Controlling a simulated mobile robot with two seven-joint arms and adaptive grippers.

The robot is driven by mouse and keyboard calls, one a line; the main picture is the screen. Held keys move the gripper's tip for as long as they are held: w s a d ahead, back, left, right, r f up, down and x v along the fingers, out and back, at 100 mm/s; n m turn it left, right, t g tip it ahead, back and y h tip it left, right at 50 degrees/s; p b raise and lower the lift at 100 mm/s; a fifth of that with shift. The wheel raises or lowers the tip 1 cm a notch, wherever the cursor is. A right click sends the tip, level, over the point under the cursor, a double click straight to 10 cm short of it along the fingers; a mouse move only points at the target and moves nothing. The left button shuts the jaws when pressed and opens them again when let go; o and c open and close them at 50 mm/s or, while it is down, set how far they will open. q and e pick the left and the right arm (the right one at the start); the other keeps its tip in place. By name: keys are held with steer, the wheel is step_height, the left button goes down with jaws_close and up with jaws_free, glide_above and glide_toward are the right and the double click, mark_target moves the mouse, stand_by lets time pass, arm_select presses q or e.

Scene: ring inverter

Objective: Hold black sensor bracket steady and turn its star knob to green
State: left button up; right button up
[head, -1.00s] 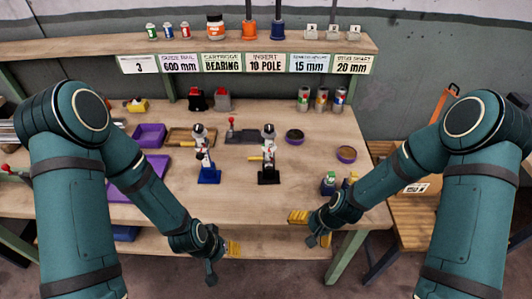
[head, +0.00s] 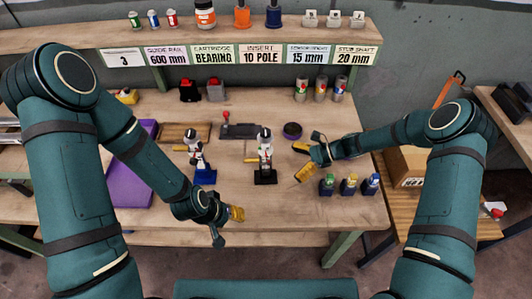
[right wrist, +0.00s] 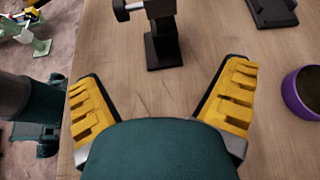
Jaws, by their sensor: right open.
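The black sensor bracket (head: 265,152) stands upright on its black base, with a white and red upper part and a yellowish bar on its left side. In the right wrist view the bracket (right wrist: 164,40) is cut off at the top. A dark knob-like part (right wrist: 122,9) sticks out to its left; no green mark can be made out. My right gripper (head: 301,161) is open and empty, to the right of the bracket and apart from it, with its yellow pads (right wrist: 160,78) spread towards it. My left gripper (head: 228,226) is open and empty at the table's front edge.
A similar bracket with a blue base (head: 204,175) stands to the left. A purple bowl (head: 292,130) is behind my right gripper. A dark flat fixture (head: 240,130) lies behind the brackets. The table in front of the brackets is bare.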

mark_target(269, 171)
steer(key=shift+a+f, duration=0.2)
steer(key=shift+a, duration=0.1)
steer(key=shift+a+f, duration=0.25)
steer(key=b+x, duration=0.3)
steer(key=x, duration=0.4)
steer(key=shift+a+f, duration=0.15)
steer(key=shift+a, duration=0.05)
steer(key=shift+a+f, duration=0.25)
steer(key=shift+a, duration=0.4)
jaws_close()
